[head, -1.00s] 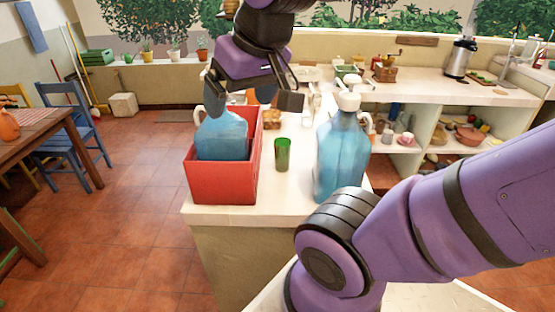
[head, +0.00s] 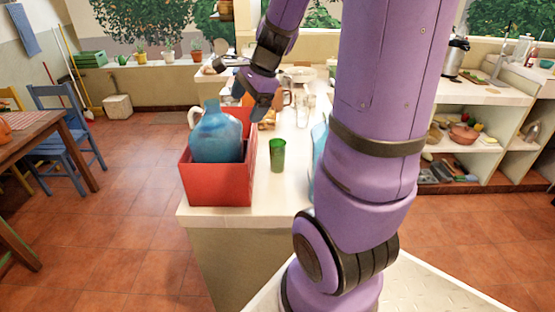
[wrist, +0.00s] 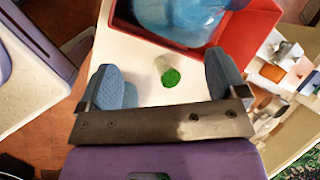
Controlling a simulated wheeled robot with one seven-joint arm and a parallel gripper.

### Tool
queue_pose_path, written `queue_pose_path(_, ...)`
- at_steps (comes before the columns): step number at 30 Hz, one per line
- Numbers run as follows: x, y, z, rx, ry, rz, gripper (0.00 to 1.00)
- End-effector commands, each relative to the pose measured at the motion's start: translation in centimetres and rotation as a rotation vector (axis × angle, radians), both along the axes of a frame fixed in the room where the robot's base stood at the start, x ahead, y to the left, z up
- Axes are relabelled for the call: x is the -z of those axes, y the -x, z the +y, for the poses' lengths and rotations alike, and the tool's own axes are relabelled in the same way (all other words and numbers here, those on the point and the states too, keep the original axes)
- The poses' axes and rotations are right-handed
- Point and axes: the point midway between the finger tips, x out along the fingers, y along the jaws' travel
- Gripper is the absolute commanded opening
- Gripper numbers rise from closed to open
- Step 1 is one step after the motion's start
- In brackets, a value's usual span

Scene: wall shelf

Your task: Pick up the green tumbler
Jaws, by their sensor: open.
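The green tumbler (head: 277,155) stands upright on the white counter, just right of the red crate. In the wrist view the tumbler (wrist: 170,77) shows from above, between my two fingers and beyond their tips. My gripper (head: 250,82) is above the counter, higher than the tumbler and behind it in the head view. In the wrist view my gripper (wrist: 166,80) has its blue-padded fingers wide apart with nothing between them. The tumbler is apart from both fingers.
A red crate (head: 217,187) holding a blue jug (head: 217,137) stands close left of the tumbler. Another blue bottle (head: 319,160) on the right is mostly hidden behind my arm. Several items stand farther back on the white counter (head: 240,215).

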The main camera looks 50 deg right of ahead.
Motion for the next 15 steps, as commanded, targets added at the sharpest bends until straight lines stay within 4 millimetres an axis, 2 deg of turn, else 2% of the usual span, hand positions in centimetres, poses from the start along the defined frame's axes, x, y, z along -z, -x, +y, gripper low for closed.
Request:
queue_pose_path(1,1.4,-0.3,-1.8,0.104,-0.040,0.026,0.91)
queue_pose_path(4,3.9,-0.8,-5.2,0.321,-0.116,0.063,0.91)
queue_pose_path(9,8.3,-0.5,-10.9,0.678,-0.228,0.122,0.91)
queue_pose_path(12,10.4,0.1,-13.4,0.838,-0.274,0.147,0.91)
queue_pose_path(15,11.7,0.6,-15.0,0.941,-0.301,0.160,0.91)
